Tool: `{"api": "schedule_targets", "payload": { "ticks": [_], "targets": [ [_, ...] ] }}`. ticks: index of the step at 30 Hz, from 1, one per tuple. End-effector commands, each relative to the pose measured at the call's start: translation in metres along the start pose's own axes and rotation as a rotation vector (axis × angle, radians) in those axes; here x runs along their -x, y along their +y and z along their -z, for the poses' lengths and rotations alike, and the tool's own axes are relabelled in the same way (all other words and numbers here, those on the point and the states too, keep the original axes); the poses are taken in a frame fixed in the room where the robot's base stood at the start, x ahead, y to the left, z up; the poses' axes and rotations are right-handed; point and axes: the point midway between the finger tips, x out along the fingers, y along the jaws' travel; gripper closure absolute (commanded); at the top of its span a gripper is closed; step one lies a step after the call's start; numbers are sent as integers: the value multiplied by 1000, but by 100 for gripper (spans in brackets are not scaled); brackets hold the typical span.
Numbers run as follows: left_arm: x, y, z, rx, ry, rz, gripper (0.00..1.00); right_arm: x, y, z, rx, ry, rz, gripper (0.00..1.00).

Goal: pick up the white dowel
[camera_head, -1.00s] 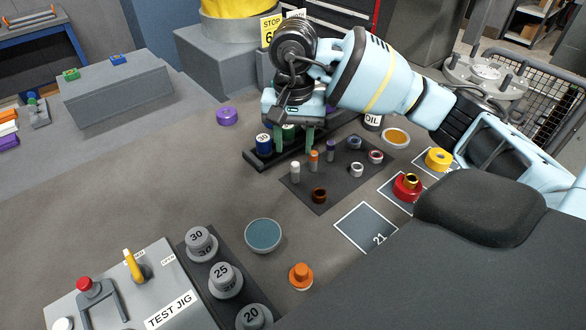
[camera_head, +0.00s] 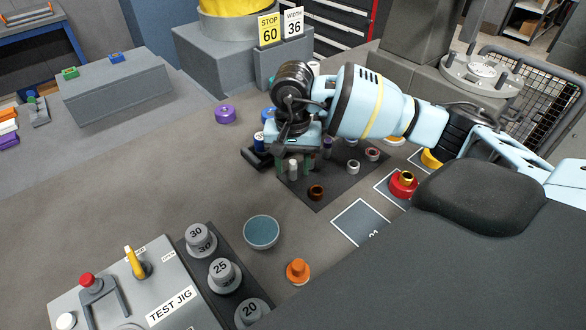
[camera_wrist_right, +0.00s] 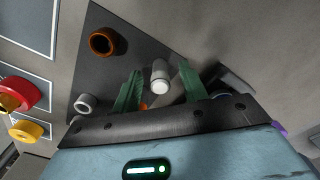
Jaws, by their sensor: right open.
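The white dowel (camera_head: 292,170) stands upright near the left edge of the dark mat (camera_head: 325,197). My right gripper (camera_head: 295,171) is above the mat, with its green fingers pointing down and the dowel showing between them. In the right wrist view the white dowel (camera_wrist_right: 160,76) is also between the two spread fingers of the right gripper (camera_wrist_right: 160,73), with a gap on each side. The gripper is open and not closed on it. My left gripper is not in view.
A dark brown ring (camera_head: 316,192) and a pale ring (camera_head: 353,167) lie on the mat near the gripper. A blue bowl (camera_head: 262,232) and an orange knob (camera_head: 298,271) are nearer.

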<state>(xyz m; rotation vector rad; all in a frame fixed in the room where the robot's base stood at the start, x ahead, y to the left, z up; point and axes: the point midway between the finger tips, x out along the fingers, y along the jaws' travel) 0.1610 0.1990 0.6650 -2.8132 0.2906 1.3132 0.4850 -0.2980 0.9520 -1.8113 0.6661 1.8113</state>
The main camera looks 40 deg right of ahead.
Motion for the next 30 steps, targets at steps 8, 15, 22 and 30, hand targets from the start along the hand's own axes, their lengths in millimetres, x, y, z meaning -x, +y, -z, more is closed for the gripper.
{"api": "schedule_targets", "payload": {
  "ticks": [8,15,22,30],
  "targets": [
    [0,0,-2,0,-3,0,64,0,0,0,0,0,0,88],
    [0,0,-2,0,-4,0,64,1,0,0,0,0,1,100],
    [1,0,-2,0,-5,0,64,3,0,0,0,1,1,100],
    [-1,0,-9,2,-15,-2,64,29,-1,1,-1,3,2,100]
  ]
}}
